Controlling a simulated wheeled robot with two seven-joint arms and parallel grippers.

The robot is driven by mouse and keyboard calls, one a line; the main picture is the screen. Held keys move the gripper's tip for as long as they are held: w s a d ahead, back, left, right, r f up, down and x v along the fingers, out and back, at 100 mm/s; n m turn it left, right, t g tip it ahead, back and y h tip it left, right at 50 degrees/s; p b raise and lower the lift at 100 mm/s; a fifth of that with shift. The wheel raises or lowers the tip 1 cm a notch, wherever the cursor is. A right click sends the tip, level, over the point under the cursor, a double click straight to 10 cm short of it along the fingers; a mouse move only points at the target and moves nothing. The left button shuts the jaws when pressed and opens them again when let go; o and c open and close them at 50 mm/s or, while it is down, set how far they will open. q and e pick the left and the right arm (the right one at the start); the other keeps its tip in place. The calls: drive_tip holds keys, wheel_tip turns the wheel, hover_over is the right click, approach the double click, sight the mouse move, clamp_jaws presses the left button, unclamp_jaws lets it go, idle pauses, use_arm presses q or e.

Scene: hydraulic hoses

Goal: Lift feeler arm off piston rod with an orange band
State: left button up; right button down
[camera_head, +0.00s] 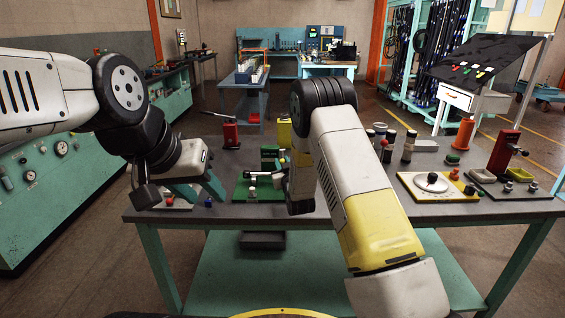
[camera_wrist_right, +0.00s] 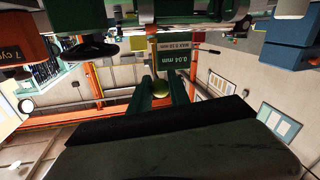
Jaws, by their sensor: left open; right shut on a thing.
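A green fixture (camera_head: 240,190) with small grey posts stands on the table, left of my right wrist. The piston rod, its orange band and the feeler arm cannot be picked out clearly; my right wrist covers part of that area. A label plate (camera_wrist_right: 181,66) reading 0.04 mm appears upside down just beyond the fingertips. My left gripper (camera_head: 198,188) is open and empty, low over the table left of the fixture.
The grey-topped table (camera_head: 340,208) also holds a red stand (camera_head: 231,135), a dial plate (camera_head: 432,185), an orange spool (camera_head: 463,134) and a red-posted stand (camera_head: 504,151). Several cylinders stand behind my right arm. A green console is at the far left.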

drive_tip(key=shift+r, duration=0.1)
idle(0.5)
drive_tip(key=shift+w+r+g, duration=0.15)
drive_tip(key=shift+r+g, duration=0.85)
drive_tip(key=shift+r, duration=0.1)
drive_tip(key=r+g, duration=0.1)
drive_tip(key=w+r+g, duration=0.1)
drive_tip(key=w+r+m+g+h, duration=0.1)
drive_tip(key=r+g, duration=0.1)
drive_tip(key=w+r+g, duration=0.2)
drive_tip(key=g, duration=0.1)
drive_tip(key=shift+w+r, duration=0.7)
drive_tip(key=shift+w, duration=0.35)
drive_tip(key=c, duration=1.2)
unclamp_jaws()
drive_tip(key=shift+f, duration=0.1)
drive_tip(key=v, duration=0.7)
drive_tip(key=shift+s+r, duration=0.25)
drive_tip(key=shift+r, duration=0.1)
